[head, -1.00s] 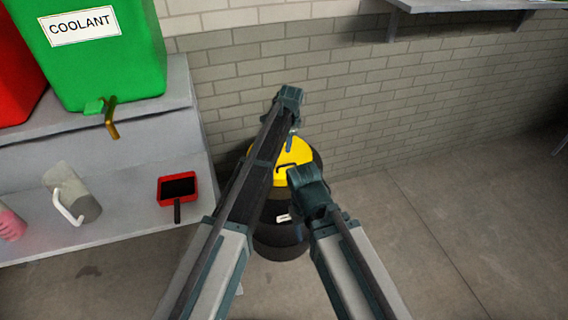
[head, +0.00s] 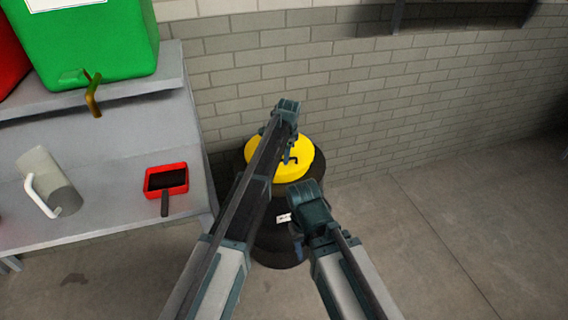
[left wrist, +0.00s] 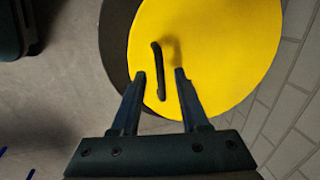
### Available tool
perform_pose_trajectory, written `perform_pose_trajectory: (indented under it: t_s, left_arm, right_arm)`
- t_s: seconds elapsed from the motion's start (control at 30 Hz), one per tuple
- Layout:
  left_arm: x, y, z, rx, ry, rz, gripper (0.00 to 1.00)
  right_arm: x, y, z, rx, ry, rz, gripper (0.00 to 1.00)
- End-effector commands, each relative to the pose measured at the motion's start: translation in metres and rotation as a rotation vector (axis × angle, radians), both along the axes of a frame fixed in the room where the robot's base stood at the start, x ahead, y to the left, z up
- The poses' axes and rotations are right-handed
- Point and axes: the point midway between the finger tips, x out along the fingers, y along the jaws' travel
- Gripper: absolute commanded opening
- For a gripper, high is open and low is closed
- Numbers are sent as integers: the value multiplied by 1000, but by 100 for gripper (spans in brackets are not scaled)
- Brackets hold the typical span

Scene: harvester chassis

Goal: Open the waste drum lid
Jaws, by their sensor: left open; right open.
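The waste drum (head: 280,245) is black and stands on the floor against the brick wall. Its round yellow lid (head: 305,165) lies on top, with a dark bar handle (head: 293,158). My left gripper (head: 288,154) points down over the lid, partly hidden by its own arm. In the left wrist view its two open fingers (left wrist: 160,74) are on either side of the dark handle (left wrist: 158,85), which shows between them with gaps on both sides; I cannot tell the height gap. My right gripper (head: 298,250) is open and empty, in front of the drum below the lid; its fingers are hard to make out.
On the left is a grey shelf unit (head: 100,232) with a green container (head: 85,40), a pitcher with white handle (head: 48,182) and a red dustpan-like tray (head: 166,180). The brick wall (head: 400,90) is close behind the drum. The floor (head: 470,220) at right is clear.

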Motion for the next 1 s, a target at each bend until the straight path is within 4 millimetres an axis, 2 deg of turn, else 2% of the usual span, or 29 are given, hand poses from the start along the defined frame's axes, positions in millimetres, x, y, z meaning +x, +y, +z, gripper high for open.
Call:
perform_pose_trajectory:
  t_s: [0.03, 0.1, 0.37, 0.4, 0.47, 0.63, 1.0]
  left_arm:
    - [1, 0, -8, 0, 0, 0, 45]
    - [2, 1, -10, 0, 0, 0, 45]
    - [2, 1, -9, 0, 0, 0, 45]
    - [2, 1, -9, 0, 0, 0, 43]
    - [2, 1, -9, 0, 0, 0, 32]
    - [2, 1, -9, 0, 0, 0, 2]
    - [2, 1, -9, 0, 0, 0, 0]
  right_arm:
    - [0, 0, -8, 0, 0, 0, 50]
    - [0, 0, -10, 0, 0, 0, 50]
    - [0, 0, -9, 0, 0, 0, 50]
    - [0, 0, -9, 0, 0, 0, 50]
    - [0, 0, -9, 0, 0, 0, 50]
    - [0, 0, -9, 0, 0, 0, 50]
    - [0, 0, -9, 0, 0, 0, 50]
